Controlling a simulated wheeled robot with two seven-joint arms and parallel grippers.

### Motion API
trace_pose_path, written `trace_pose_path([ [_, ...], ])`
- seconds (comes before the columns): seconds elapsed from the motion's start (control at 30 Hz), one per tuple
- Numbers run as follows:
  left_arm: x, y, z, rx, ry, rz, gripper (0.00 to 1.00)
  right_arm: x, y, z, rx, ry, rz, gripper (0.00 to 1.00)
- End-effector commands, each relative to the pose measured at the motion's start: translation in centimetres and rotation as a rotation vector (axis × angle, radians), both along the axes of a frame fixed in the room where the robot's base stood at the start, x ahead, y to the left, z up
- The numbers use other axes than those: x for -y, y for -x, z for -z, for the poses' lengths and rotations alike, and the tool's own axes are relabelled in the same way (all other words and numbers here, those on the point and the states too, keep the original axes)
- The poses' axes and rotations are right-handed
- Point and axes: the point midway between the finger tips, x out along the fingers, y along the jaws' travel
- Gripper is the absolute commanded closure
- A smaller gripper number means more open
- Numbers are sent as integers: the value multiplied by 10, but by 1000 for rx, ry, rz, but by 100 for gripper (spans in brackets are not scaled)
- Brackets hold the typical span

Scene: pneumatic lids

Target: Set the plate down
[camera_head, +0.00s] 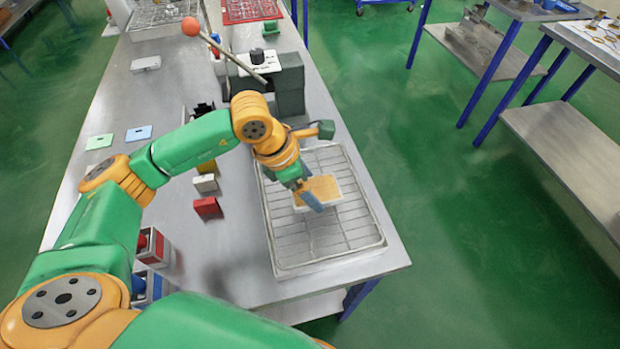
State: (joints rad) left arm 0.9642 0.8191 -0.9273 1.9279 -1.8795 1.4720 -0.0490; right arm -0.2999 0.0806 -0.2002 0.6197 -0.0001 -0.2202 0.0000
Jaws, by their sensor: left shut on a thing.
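The plate (325,188) is a small square piece with a tan top and a pale rim. It is at the wire rack tray (290,262) on the right side of the steel table. My left gripper (312,199) reaches down over the tray and is shut on the plate at its left edge. The gripper hides part of the plate. I cannot tell whether the plate touches the wires or hangs just above them. My right gripper is not in view.
A dark grey press with a lever and red ball (190,27) stands behind the tray. Red (207,208) and white (205,183) blocks lie left of the tray. A red-tipped box (152,247) stands near my arm. The tray's front part is bare.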

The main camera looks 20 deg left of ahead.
Motion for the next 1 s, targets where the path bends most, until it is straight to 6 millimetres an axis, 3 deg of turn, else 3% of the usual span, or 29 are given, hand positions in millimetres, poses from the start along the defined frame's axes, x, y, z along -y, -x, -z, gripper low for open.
trace_pose_path([
  [0.33, 0, 0, 6, 2, 2, 0, 90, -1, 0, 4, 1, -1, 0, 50],
  [0.37, 0, 0, 6, 2, 1, 0, 10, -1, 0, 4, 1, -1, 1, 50],
  [0.4, 0, 0, 5, 2, 1, 0, 0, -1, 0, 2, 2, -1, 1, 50],
  [0.73, -1, 0, -3, 4, 2, -1, 0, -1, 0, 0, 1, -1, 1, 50],
  [0.87, -10, 6, -27, 9, 1, 0, 0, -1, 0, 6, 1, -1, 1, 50],
  [1.0, -23, 14, -64, 9, 1, -2, 0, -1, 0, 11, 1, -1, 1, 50],
])
